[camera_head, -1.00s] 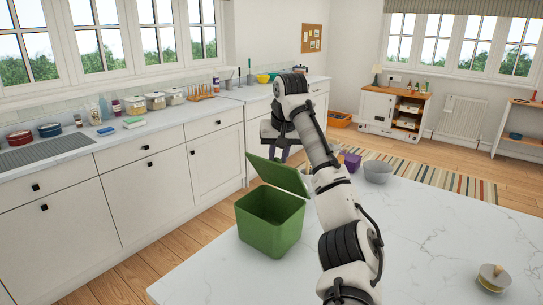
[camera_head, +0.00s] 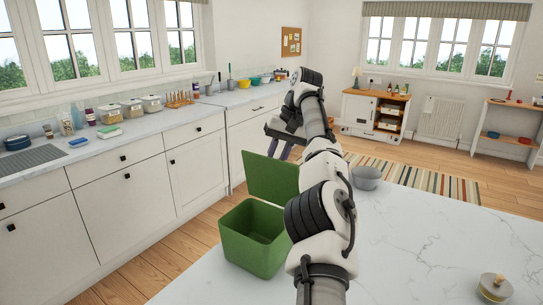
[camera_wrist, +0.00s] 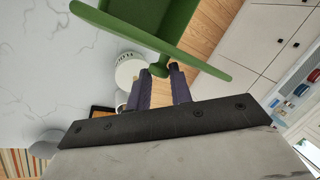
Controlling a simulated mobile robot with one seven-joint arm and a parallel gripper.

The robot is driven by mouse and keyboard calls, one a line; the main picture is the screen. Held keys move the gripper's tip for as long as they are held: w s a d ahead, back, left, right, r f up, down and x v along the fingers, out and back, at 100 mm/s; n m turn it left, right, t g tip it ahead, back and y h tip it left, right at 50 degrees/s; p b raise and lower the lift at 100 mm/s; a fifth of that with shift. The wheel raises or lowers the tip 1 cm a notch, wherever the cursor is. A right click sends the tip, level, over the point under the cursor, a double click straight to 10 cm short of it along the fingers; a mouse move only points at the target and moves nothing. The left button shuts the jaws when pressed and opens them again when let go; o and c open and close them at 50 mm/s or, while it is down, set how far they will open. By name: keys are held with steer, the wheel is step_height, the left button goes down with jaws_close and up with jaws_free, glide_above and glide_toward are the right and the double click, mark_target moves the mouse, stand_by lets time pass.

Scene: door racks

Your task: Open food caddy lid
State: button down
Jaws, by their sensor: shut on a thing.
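The green food caddy (camera_head: 247,243) stands on the white marble worktop near its left edge. Its green lid (camera_head: 270,178) is raised, standing steeply up from the caddy's far side, and the caddy's inside shows from above. My gripper (camera_head: 287,150) is behind the lid's upper right edge, partly hidden by the lid and my arm. In the wrist view my gripper (camera_wrist: 161,82) has its two dark fingers closed around a small green knob (camera_wrist: 160,68) on the lid (camera_wrist: 165,45).
A grey bowl (camera_head: 367,178) stands on the worktop to the right of my arm. A round lidded thing (camera_head: 495,287) is at the front right. The worktop between them is clear. A kitchen counter (camera_head: 150,124) with jars and a rack runs along the left.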

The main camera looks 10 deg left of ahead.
steer(key=shift+w+d+f+g, duration=0.4)
steer(key=shift+d+f, duration=0.2)
steer(key=shift+f, duration=0.1)
steer(key=c, duration=1.2)
jaws_free()
steer(key=shift+d, duration=0.2)
steer(key=shift+a, duration=0.1)
steer(key=shift+w+a+r, duration=0.1)
steer(key=shift+a, duration=0.3)
steer(key=shift+r, duration=0.1)
